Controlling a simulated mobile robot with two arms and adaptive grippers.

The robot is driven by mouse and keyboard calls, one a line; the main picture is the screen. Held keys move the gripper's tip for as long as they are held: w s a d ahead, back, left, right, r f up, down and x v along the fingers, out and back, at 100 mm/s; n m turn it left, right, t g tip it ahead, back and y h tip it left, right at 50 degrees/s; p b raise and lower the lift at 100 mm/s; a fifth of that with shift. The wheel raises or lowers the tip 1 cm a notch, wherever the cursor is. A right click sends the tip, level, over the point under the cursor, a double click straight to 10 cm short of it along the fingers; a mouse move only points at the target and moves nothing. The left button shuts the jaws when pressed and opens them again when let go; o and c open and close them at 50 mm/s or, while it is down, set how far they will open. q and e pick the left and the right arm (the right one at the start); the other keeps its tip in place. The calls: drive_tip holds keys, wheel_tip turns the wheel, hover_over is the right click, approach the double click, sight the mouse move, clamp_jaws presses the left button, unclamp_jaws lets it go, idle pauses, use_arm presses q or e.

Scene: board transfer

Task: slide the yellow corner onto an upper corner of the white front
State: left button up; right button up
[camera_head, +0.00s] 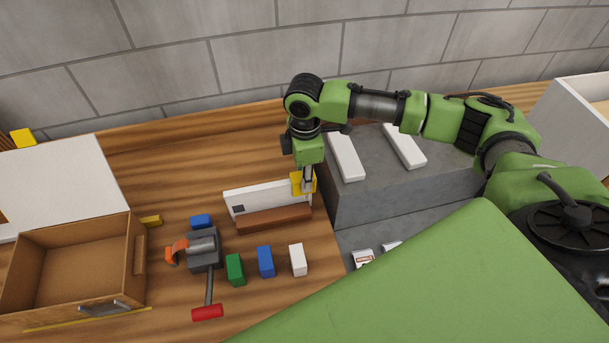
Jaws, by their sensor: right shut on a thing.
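The white front (268,194) is a low white panel with a dark patch near its left end. It stands upright behind a brown wooden block (275,219). The yellow corner (297,182) is at the panel's upper right corner; I cannot tell whether it is seated on the panel or just in front of it. My right gripper (308,184) points down from above and is shut on the yellow corner, hiding part of it. My left gripper is not in view.
A wooden drawer box (75,258) and a large white board (65,180) are at left. A grey step (375,180) with white bars is at right.

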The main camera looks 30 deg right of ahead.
drive_tip(key=shift+f+p, duration=0.2)
drive_tip(key=shift+p, duration=0.15)
idle(0.4)
drive_tip(key=o, duration=1)
drive_tip(key=shift+c, duration=0.2)
drive_tip(key=shift+r, duration=0.25)
wheel_tip(320, 180, up, 12)
drive_tip(key=shift+f, duration=0.25)
